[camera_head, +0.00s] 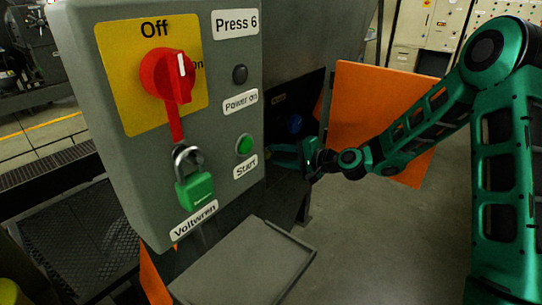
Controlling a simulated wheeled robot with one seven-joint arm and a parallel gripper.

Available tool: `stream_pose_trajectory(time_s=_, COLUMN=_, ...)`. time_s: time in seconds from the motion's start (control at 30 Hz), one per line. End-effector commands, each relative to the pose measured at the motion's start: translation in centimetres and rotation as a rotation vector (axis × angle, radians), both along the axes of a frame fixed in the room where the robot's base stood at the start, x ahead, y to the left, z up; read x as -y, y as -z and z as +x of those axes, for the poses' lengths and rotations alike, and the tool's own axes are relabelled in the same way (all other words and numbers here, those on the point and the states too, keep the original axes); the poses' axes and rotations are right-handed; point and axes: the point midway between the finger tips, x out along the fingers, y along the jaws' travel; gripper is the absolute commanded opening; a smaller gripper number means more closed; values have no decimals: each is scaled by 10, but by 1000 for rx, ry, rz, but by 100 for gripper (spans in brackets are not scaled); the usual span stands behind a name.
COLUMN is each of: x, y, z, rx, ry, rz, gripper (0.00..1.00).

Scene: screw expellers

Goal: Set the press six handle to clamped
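A grey control box labelled "Press 6" (220,65) fills the left half of the head view. Behind its right edge, in a dark recess of the machine, is a small round blue part (294,123); I cannot tell whether it belongs to the press handle. No handle marked "clamped" can be made out. My gripper (284,153) reaches left into this recess, just below the blue part. Its tips are dark and partly hidden by the box, so I cannot see whether it is open or holds anything.
The box carries a red rotary switch (168,76) on a yellow plate, a green padlock (195,190) and a green start button (244,145). An orange panel (365,100) stands behind my forearm. A grey tray (250,262) juts out below. Floor is clear at lower right.

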Motion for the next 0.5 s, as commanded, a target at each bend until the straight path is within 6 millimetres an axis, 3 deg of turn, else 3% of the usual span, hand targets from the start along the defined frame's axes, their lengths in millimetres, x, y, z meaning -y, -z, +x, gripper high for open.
stream_pose_trajectory(time_s=0.2, x=34, y=-10, z=-23, rx=-1, ry=4, rz=-2, gripper=32)
stream_pose_trajectory(time_s=0.5, x=55, y=-16, z=-39, rx=-3, ry=2, rz=-3, gripper=32)
